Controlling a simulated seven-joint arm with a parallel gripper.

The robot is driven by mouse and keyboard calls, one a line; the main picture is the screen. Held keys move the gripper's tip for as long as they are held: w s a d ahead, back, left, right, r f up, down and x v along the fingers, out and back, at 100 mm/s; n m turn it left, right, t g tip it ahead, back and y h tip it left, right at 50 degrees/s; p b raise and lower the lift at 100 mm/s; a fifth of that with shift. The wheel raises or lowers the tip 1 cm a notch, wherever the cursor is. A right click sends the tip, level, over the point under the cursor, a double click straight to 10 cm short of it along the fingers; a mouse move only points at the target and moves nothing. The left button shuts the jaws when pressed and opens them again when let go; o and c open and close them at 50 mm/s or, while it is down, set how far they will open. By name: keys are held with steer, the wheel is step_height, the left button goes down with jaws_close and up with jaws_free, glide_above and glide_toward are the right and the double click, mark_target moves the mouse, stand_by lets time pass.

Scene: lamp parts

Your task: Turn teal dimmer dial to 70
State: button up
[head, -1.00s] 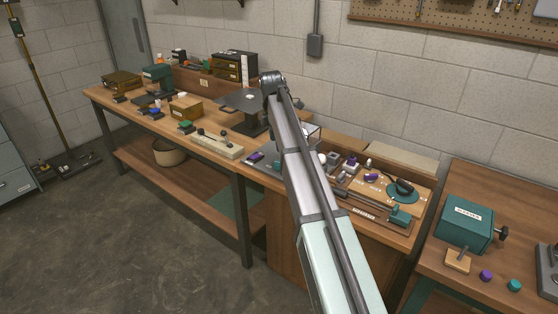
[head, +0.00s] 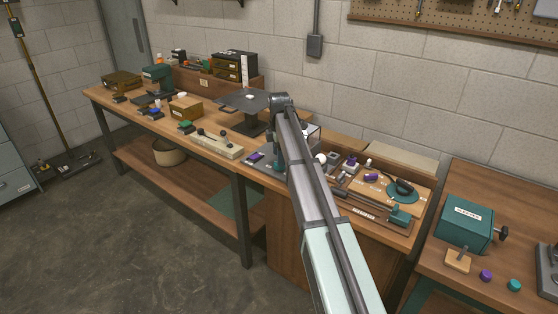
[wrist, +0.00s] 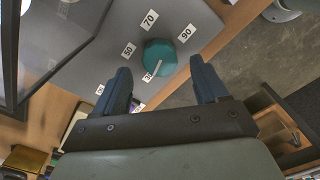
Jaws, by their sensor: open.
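The teal dimmer dial (wrist: 160,58) sits on a grey panel (wrist: 190,12) in the wrist view. White labels around it read 50 (wrist: 128,50), 70 (wrist: 149,20) and 90 (wrist: 187,33). A pale mark shows at the dial's lower left edge, on the side away from the 70, where a partly hidden label is unclear. My gripper (wrist: 161,66) is open, with one blue-grey finger on each side of the dial in this view. Gaps show between the fingers and the dial; their height relative to it is unclear. In the head view my arm hides the dial.
A dark framed part (wrist: 55,45) stands left of the panel in the wrist view. The bench (head: 225,172) carries a flat stand (head: 245,100) and a wooden board (head: 415,192) with parts at right. A teal box (head: 466,222) stands on the side table.

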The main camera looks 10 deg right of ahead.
steer(key=shift+f, duration=1.3)
steer(key=shift+c, duration=0.4)
steer(key=c, duration=1)
